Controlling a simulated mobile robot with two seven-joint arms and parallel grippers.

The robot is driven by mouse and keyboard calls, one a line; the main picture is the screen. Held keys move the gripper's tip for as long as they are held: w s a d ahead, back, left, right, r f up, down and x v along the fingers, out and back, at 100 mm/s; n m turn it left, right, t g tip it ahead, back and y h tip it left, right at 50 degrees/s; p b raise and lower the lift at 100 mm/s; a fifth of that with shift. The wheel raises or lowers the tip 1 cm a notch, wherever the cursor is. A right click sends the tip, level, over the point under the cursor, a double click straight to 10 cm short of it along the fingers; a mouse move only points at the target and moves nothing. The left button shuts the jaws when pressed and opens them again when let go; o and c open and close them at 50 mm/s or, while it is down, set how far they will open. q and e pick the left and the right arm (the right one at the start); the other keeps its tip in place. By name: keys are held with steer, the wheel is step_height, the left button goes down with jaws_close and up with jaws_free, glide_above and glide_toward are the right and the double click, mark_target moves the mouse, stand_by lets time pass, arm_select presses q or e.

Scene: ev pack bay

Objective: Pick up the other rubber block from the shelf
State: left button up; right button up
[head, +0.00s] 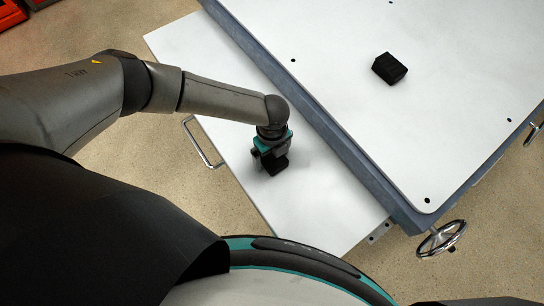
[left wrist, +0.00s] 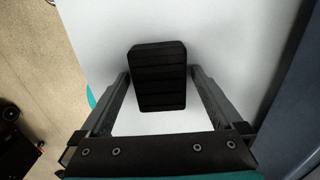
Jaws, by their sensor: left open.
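A black ribbed rubber block (left wrist: 158,75) lies on the white shelf (head: 325,215), seen from above in the left wrist view. My left gripper (head: 274,163) is over the shelf, pointing down. Its two fingers are open, one on each side of the block, with the tips close to the block's side faces. I cannot tell whether they touch it. In the head view the gripper mostly hides this block. Another black rubber block (head: 390,68) lies on the raised white table top. My right gripper is not in view.
The raised table top (head: 350,110) has a thick blue-grey edge (head: 350,150) alongside the shelf, close to my left gripper. A metal handle (head: 201,142) sticks out from the shelf's left side. A handwheel (head: 442,238) is at the table's near corner. The shelf around the block is clear.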

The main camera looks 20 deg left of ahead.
arm_select(q)
steer(key=shift+c, duration=0.2)
steer(key=c, duration=1.5)
steer(key=shift+r, duration=0.1)
